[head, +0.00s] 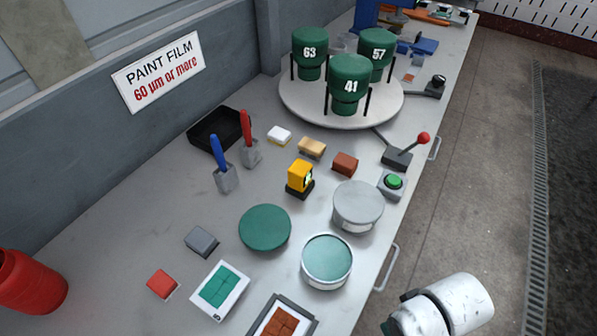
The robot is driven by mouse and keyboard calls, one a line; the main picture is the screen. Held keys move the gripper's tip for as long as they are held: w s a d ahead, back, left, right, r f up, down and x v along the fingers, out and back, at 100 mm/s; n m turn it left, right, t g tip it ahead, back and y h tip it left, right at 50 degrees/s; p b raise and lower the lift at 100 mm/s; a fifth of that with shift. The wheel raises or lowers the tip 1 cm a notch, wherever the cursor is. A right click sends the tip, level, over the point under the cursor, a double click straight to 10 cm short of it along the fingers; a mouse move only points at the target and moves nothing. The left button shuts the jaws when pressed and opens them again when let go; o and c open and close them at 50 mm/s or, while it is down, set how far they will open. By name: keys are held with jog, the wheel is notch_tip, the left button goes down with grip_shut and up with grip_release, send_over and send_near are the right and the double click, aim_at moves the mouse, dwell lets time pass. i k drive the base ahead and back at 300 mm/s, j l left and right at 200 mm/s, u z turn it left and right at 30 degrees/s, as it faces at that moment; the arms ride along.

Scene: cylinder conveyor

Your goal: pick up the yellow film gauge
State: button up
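The yellow film gauge (300,177) stands upright on a dark base on the grey workbench, near the middle of the head view. A small display shows on its right side. Nothing covers it. A white, rounded part of my arm shows at the bottom right, beyond the bench's edge and well apart from the gauge. My gripper's fingers are not in view.
A grey round tin (357,205) and a green disc (265,228) lie close in front of the gauge. A brown block (345,163) and a tan block (312,148) lie behind it. A turntable (300,104) bears green cylinders farther back. Bare bench shows left of the gauge.

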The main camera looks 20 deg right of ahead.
aim_at(300, 174)
jog(key=l+u, duration=0.2)
jog(key=l, duration=0.25)
jog(key=k+l+u, duration=0.15)
jog(key=l, duration=0.3)
jog(key=k+l+u, duration=0.2)
jog(key=l, duration=0.25)
jog(key=l+u, duration=0.15)
jog(key=l, duration=0.3)
jog(key=k, duration=0.05)
